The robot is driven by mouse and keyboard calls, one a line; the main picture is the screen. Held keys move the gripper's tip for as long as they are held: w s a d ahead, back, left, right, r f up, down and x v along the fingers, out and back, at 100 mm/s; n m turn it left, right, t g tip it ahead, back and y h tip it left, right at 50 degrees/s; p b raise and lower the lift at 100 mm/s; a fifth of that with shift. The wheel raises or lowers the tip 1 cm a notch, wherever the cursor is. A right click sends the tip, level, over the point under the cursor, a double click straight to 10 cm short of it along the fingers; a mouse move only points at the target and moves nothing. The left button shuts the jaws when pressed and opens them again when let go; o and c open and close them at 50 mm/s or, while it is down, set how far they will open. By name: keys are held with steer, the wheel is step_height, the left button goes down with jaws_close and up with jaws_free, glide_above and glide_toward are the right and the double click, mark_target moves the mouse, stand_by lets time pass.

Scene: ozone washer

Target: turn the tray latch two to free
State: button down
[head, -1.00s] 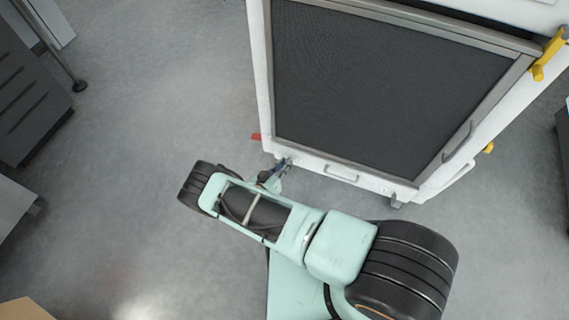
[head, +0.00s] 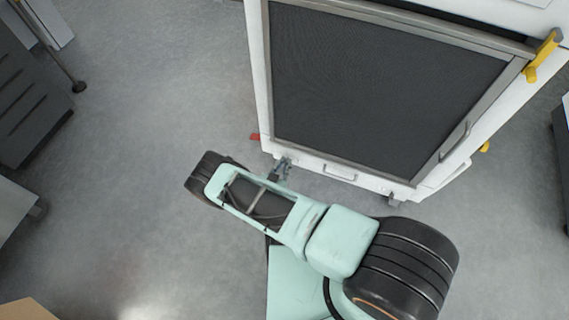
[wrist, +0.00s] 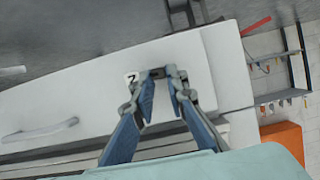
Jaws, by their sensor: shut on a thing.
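The white tray front (wrist: 90,95) runs across the wrist view, with a small label "2" (wrist: 131,77) on it. Beside the label is the tray latch two (wrist: 157,73), a small grey piece mostly hidden between my fingertips. My gripper (wrist: 162,92) is shut on the latch, its blue-grey fingers on either side of it. In the head view my gripper (head: 281,168) is at the lower left corner of the washer, against the white tray front; the latch cannot be made out there.
A tray handle (wrist: 38,131) lies left of my gripper in the wrist view. The washer has a dark panel (head: 380,85), a yellow lever (head: 543,57) at right and a red piece (head: 254,136) at left. A dark cabinet (head: 30,105) stands far left; floor between is clear.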

steer(key=c, duration=1.9)
jaws_free()
steer(key=shift+s, duration=0.1)
steer(key=v, duration=0.7)
steer(key=shift+s, duration=0.15)
steer(key=shift+a+r, duration=0.1)
steer(key=shift+r, duration=0.05)
